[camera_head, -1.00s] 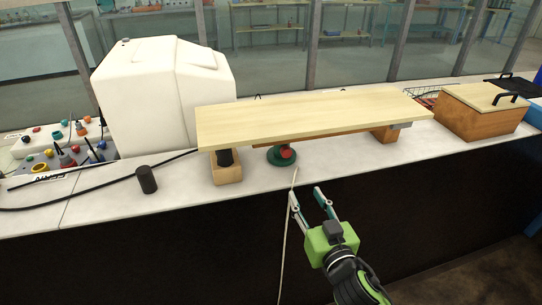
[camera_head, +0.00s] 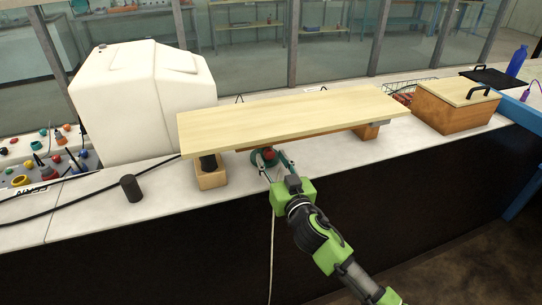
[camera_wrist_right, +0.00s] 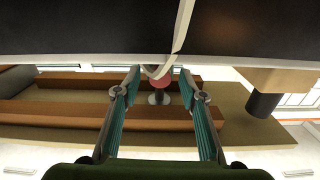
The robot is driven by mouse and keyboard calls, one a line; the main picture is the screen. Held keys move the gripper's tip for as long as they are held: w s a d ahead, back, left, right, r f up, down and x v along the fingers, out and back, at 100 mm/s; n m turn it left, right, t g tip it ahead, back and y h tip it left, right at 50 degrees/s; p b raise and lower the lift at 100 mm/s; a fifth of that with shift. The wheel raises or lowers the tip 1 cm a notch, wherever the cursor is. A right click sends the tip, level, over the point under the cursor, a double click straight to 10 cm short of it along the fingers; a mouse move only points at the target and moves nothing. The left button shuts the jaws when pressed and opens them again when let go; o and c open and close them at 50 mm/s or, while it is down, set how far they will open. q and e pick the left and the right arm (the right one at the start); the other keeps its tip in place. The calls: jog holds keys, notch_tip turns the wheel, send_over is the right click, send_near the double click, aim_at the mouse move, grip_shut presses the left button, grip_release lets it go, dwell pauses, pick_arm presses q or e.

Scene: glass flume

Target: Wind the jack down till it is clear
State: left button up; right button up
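The jack (camera_head: 265,157), green with a red knob, stands on the white counter beneath the front edge of a long pale board (camera_head: 300,112). My right gripper (camera_head: 273,165) reaches to it from the front. In the right wrist view the red knob (camera_wrist_right: 160,84) lies between the tips of the two open fingers (camera_wrist_right: 159,90), with a gap on each side. The jack's top is hidden under the board, so I cannot tell whether it touches. My left gripper is not in view.
The board lies over a wooden block (camera_head: 211,179) with a black cylinder at left and another block (camera_head: 367,131) at right. A loose black cylinder (camera_head: 131,188), white tank (camera_head: 140,100) and lidded wooden box (camera_head: 455,112) stand around. A pale cord (camera_head: 272,250) hangs down the front.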

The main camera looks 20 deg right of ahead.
jog(key=shift+w, duration=0.7)
grip_shut()
jog(key=shift+n, duration=0.4)
